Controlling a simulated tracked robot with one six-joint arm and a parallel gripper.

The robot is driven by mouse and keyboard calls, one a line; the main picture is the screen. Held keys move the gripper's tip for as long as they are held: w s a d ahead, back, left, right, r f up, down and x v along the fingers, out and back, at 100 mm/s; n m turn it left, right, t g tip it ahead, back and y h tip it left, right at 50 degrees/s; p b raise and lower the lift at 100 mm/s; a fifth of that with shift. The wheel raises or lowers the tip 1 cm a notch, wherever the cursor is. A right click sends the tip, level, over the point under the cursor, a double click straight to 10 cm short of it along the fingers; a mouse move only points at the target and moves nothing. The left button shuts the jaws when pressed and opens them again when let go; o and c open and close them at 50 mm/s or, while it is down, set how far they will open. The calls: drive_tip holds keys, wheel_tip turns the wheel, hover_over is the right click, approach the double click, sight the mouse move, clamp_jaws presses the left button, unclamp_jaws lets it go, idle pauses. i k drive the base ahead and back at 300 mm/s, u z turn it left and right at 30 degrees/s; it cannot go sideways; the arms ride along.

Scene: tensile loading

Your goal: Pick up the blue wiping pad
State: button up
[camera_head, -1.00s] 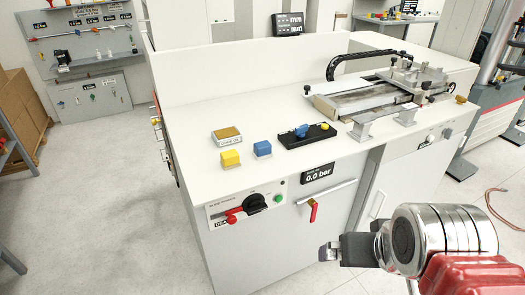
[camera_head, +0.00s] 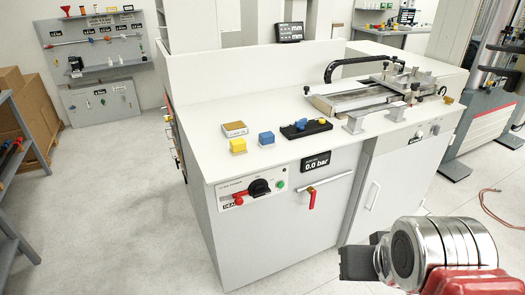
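A small blue block (camera_head: 266,138), which looks like the blue wiping pad, sits on the white bench top (camera_head: 215,112) near its front edge. A yellow block (camera_head: 238,146) is just left of it, and a black tray (camera_head: 313,130) with a smaller blue piece (camera_head: 301,124) is to its right. My gripper (camera_head: 357,262) is at the lower right, in front of the bench and well away from the blue block. Its dark fingers are seen nearly edge-on, so their opening is hidden. Nothing shows held in it.
A flat box with a tan top (camera_head: 235,129) lies behind the yellow block. A metal fixture with a black handle (camera_head: 370,90) fills the right of the bench. A red lever (camera_head: 311,198) and a control panel (camera_head: 252,190) are on the bench front.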

sight(267, 139)
drive_tip(key=k, duration=0.8)
drive_tip(key=i, duration=1.6)
drive_tip(key=u, duration=1.05)
drive_tip(key=i, duration=0.7)
drive_tip(key=u, duration=0.5)
